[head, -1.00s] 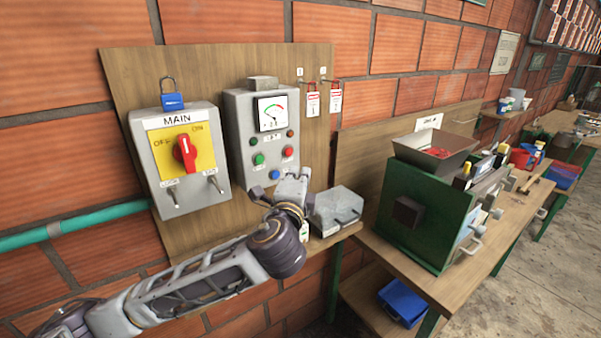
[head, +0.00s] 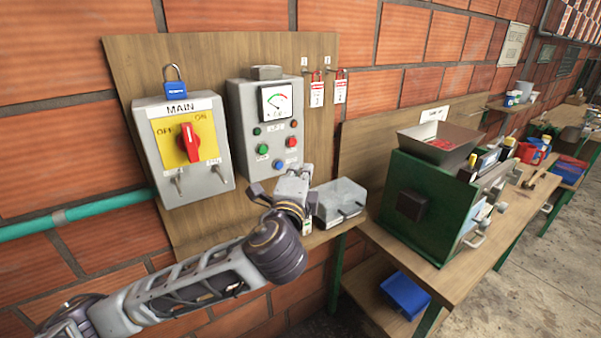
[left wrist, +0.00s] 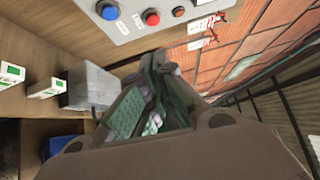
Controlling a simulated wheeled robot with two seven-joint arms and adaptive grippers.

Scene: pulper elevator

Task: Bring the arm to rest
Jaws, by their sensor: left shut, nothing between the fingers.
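My left arm comes in from the lower left of the head view. Its gripper (head: 262,192) is in front of the wooden panel, below the grey control box (head: 265,128) with a gauge and coloured buttons. The gripper is small and partly hidden by its wrist there. In the left wrist view the fingers (left wrist: 155,85) are together with nothing between them. They are apart from the control box, whose buttons show at the top of that view. My right gripper is not in view.
A grey MAIN switch box (head: 183,150) with a red knob is left of the control box, with a blue padlock (head: 176,86) on top. A grey metal box (head: 340,200) sits on the shelf beside my gripper. A green pulper (head: 415,205) stands on the bench (head: 485,262) to the right.

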